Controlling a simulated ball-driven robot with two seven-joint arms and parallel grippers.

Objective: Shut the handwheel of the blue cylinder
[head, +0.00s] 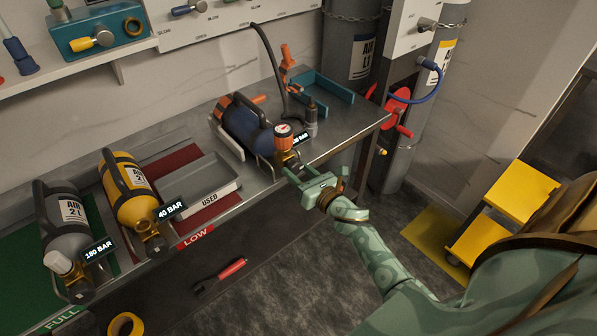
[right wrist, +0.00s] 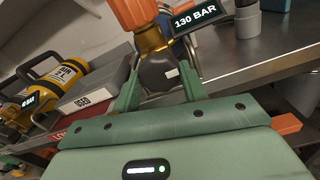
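The blue cylinder (head: 247,128) lies on the bench in a cradle, its valve end towards me. My right gripper (head: 307,180) is at the bench's front edge, by the valve. In the right wrist view its two green fingers (right wrist: 162,92) stand either side of the dark handwheel (right wrist: 158,74), with a narrow gap apparently left; firm contact is not visible. The head view mostly hides the handwheel behind the gripper. My left gripper is not in view.
Left of the blue cylinder are a grey "USED" tray (head: 190,186), a yellow cylinder (head: 130,192) and a grey cylinder (head: 68,215). A black hose (head: 268,58) and a teal holder (head: 325,96) are behind. A red handwheel (head: 398,105) stands right of the bench.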

